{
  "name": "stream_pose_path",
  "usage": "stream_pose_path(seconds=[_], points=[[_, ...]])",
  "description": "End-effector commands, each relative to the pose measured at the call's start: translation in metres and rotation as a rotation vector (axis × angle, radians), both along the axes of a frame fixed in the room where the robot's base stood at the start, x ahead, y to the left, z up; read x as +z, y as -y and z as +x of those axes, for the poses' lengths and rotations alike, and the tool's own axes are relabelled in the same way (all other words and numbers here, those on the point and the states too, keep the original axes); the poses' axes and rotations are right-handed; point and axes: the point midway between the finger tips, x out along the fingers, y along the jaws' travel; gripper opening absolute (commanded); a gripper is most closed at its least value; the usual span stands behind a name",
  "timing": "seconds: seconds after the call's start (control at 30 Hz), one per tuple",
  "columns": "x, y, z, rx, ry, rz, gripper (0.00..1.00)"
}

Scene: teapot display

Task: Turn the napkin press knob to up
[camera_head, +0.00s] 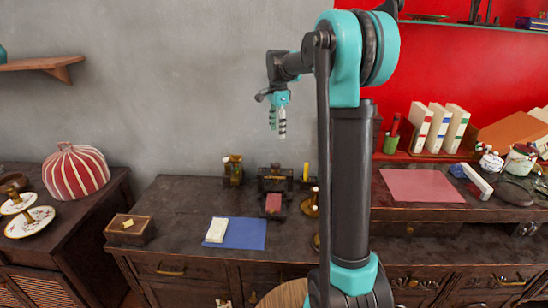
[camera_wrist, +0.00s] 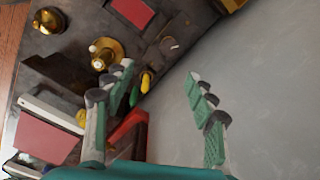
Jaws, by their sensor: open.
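What looks like the napkin press (camera_head: 274,184), a dark metal device with a red pad, stands on the dark cabinet against the grey wall. Its red pad and dark frame show at the top of the wrist view, with a small round grey knob (camera_wrist: 168,44) bearing a pale mark. I cannot tell which way the knob points. My gripper (camera_head: 277,128) hangs high above the cabinet, fingers down, above the press in the picture and apart from it. In the wrist view my gripper (camera_wrist: 161,74) is open and empty, its fingers spread.
A brass piece (camera_head: 311,203) stands right of the press, another brass object (camera_head: 233,170) left of it. A blue mat (camera_head: 246,237) with a white pad lies in front. A wooden box (camera_head: 130,228) stands left. My arm hides part of the cabinet right of the press.

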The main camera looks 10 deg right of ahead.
Motion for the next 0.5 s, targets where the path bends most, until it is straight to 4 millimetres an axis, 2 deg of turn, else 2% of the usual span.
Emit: stream_pose_path(seconds=[0.1, 0.27, 0.37, 0.5], points=[[0.007, -0.004, 0.014, -0.068, -0.018, -0.001, 0.56], [0.004, -0.005, 0.019, -0.097, -0.025, -0.001, 0.56], [-0.008, -0.005, 0.019, -0.096, -0.025, -0.001, 0.56], [-0.032, -0.005, 0.019, -0.095, -0.025, -0.001, 0.56]])
